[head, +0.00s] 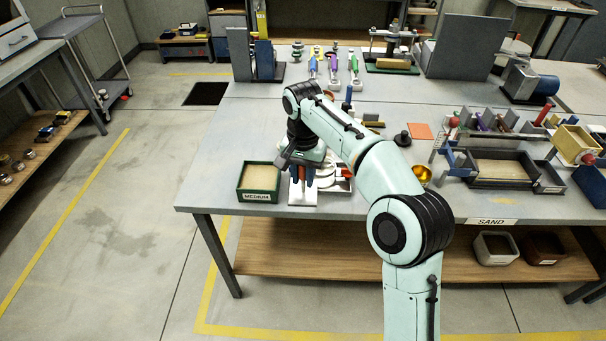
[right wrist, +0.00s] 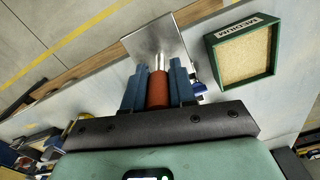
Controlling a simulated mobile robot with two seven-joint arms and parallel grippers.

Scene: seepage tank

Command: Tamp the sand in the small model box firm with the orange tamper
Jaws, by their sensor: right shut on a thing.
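My right gripper (head: 303,172) is shut on the orange tamper, which also shows in the right wrist view (right wrist: 158,90) between the blue fingers. The tamper has an orange-red handle, a thin metal rod and a flat square metal plate (right wrist: 155,42). In the head view its pale plate is low by the table's front edge, right of the green box; I cannot tell whether it touches the table. A low grey box with sand (head: 500,169), likely the small model box, lies to the right, apart from the tamper. My left gripper is not in view.
A green box of sand marked MEDIUM (head: 259,182) stands just left of the tamper. A brass bowl (head: 421,174) and an orange square (head: 420,131) lie between my arm and the grey box. Several colourful tools stand behind that box.

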